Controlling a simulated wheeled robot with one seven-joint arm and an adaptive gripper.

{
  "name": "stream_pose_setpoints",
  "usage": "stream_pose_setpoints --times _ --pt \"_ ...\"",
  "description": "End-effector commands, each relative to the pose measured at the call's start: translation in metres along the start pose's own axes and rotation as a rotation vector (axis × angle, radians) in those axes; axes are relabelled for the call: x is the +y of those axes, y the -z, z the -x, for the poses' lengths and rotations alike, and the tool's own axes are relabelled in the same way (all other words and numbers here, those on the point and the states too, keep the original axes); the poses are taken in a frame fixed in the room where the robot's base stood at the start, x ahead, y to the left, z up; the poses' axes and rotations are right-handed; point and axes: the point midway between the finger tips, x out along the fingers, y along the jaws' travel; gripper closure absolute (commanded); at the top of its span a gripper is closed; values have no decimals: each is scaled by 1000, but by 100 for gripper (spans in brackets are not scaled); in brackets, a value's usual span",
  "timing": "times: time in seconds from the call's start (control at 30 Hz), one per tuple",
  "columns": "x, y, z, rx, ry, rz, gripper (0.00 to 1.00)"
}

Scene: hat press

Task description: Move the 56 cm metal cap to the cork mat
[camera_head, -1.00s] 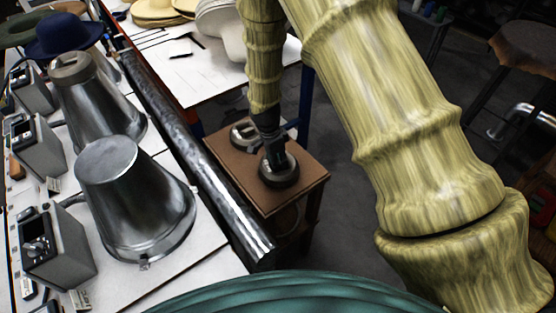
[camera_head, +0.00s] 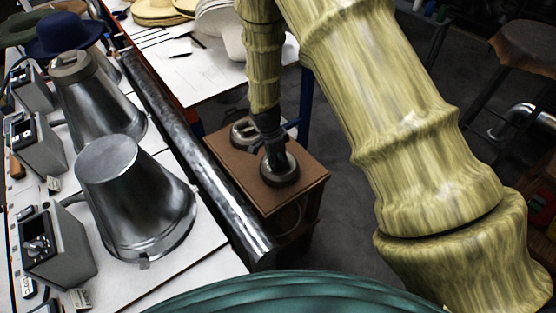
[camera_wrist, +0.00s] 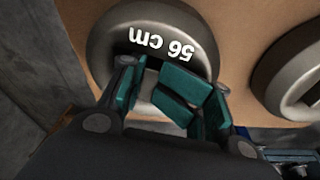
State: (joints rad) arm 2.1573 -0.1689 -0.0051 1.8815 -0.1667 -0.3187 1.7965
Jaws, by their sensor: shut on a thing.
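The 56 cm metal cap (camera_head: 279,172) is a dark grey ring-shaped disc at the near part of the brown, cork-like mat (camera_head: 308,180) on a small wooden stand. In the wrist view the cap (camera_wrist: 110,42) shows its white "56 cm" marking, upside down. My gripper (camera_head: 270,148) points down over the cap. In the wrist view its teal-padded fingers (camera_wrist: 172,92) are shut on the middle of the cap, whose grip there is partly hidden. The cap looks level and at the mat's surface; I cannot tell whether it touches.
A second metal cap (camera_head: 243,131) lies close behind, also in the wrist view (camera_wrist: 292,72). Left are a bare-topped metal cone (camera_head: 130,200), another cone (camera_head: 95,100) with a cap on top, and a long metal tube (camera_head: 190,135). A white table (camera_head: 215,75) stands behind.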

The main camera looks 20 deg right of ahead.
Motion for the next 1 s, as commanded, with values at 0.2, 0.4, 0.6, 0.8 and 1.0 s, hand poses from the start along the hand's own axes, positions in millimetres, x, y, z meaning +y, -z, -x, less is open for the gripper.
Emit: stream_pose_setpoints --times 0.2,0.4,0.6,0.8,1.0 --pt "-1 0 1 0 1 0 52" --pt "0 0 1 0 1 0 34" --pt "-1 0 0 0 1 0 34" --pt "0 0 1 0 0 0 34" --pt "0 1 12 0 1 1 34"
